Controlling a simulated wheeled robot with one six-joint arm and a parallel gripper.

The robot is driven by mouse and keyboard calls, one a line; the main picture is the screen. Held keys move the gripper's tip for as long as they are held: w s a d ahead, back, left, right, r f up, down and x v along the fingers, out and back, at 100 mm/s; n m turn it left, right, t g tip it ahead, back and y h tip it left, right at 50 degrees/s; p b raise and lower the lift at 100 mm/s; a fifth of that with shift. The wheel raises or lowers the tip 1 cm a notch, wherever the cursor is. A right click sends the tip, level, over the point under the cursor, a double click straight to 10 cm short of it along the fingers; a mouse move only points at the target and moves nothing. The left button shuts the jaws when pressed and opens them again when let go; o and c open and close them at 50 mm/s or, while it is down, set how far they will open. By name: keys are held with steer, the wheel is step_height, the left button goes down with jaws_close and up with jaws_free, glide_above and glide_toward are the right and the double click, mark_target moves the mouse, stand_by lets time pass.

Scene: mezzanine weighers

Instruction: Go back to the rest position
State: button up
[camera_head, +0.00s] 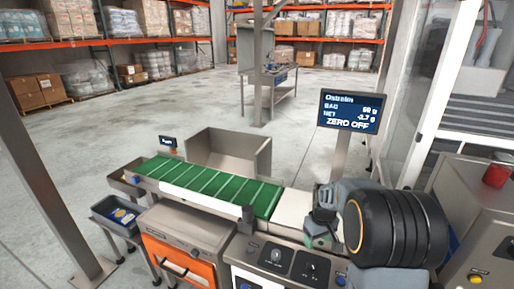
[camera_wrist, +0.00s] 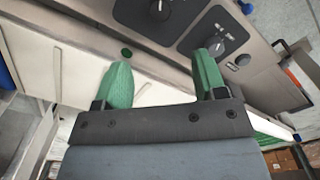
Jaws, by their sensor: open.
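My gripper (camera_wrist: 162,82) shows in the wrist view with its two green fingertips spread apart and nothing between them. The white weighing belt and the grey control panel with black knobs (camera_wrist: 207,35) lie beyond the fingers. In the head view my gripper (camera_head: 318,236) is low over the right part of the weigher, beside the control panel (camera_head: 290,262). My dark arm hides part of the weigher there. The display (camera_head: 350,112) reads "BAG 50 g", "NET -3.7 g" and "ZERO OFF".
A green cleated belt (camera_head: 210,187) runs left of the weigher, with a steel bin (camera_head: 228,155) behind it. A dark tray (camera_head: 118,215) stands at left, a post (camera_head: 50,150) near it. A cabinet with a red button (camera_head: 495,175) is at right. Open floor lies behind.

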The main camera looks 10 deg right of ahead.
steer(key=s+a+r+m+t+p, duration=0.1)
steer(key=s+a+r+p, duration=0.1)
steer(key=s+a+r, duration=0.3)
steer(key=s+a+r+m+t+p, duration=0.1)
steer(key=s+a+r, duration=0.3)
steer(key=s+r, duration=0.6)
steer(key=shift+s+a+r+m+t+p, duration=0.35)
steer(key=shift+s+t+p, duration=0.25)
steer(key=shift+t+p, duration=0.2)
